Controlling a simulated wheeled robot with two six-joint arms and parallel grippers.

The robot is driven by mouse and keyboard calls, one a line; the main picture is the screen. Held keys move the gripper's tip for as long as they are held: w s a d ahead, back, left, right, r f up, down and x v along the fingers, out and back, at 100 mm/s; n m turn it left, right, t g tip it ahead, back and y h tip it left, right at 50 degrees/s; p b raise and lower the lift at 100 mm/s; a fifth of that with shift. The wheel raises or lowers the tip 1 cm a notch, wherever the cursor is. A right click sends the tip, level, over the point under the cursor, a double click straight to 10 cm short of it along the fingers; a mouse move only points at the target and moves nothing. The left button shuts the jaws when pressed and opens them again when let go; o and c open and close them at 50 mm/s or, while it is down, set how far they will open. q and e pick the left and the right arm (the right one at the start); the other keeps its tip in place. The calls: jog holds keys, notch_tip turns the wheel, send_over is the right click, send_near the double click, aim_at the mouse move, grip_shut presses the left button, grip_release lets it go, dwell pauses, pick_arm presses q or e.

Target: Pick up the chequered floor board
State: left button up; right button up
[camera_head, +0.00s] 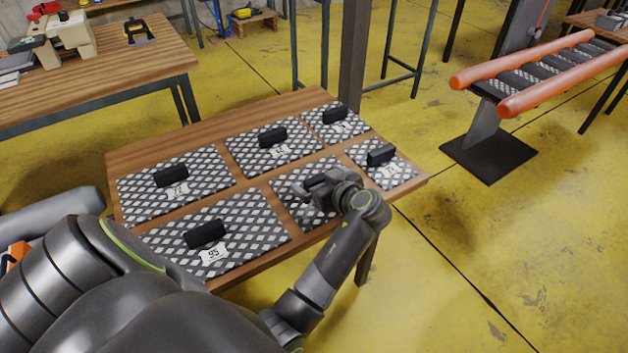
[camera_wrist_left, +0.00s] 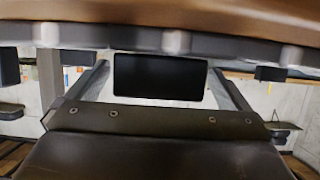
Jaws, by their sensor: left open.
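Several chequered floor boards lie flat on the wooden table, each with a black block handle and most with a visible white number label. The front-middle board (camera_head: 311,217) is partly hidden by my left gripper (camera_head: 312,188), which is low over it. In the left wrist view, a black block handle (camera_wrist_left: 160,90) stands between the two open fingers of my left gripper (camera_wrist_left: 158,70), with gaps on both sides. Other boards are the front-left one (camera_head: 255,215), back-left one (camera_head: 205,165), back-middle one (camera_head: 250,155), back-right one (camera_head: 350,118) and front-right one (camera_head: 400,172). My right gripper is not in view.
The wooden table (camera_head: 150,132) has narrow bare strips between the boards. A second table (camera_head: 150,65) with tools stands at the back left. A stand with orange tubes (camera_head: 550,92) is at the right. Yellow floor (camera_head: 520,220) is open at the right.

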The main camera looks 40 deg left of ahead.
pick_arm(q)
jog(key=shift+d, duration=0.1)
jog(key=shift+r, duration=0.1)
jog(key=c, duration=1.3)
jog(key=shift+o, duration=0.2)
jog(key=shift+r, duration=0.1)
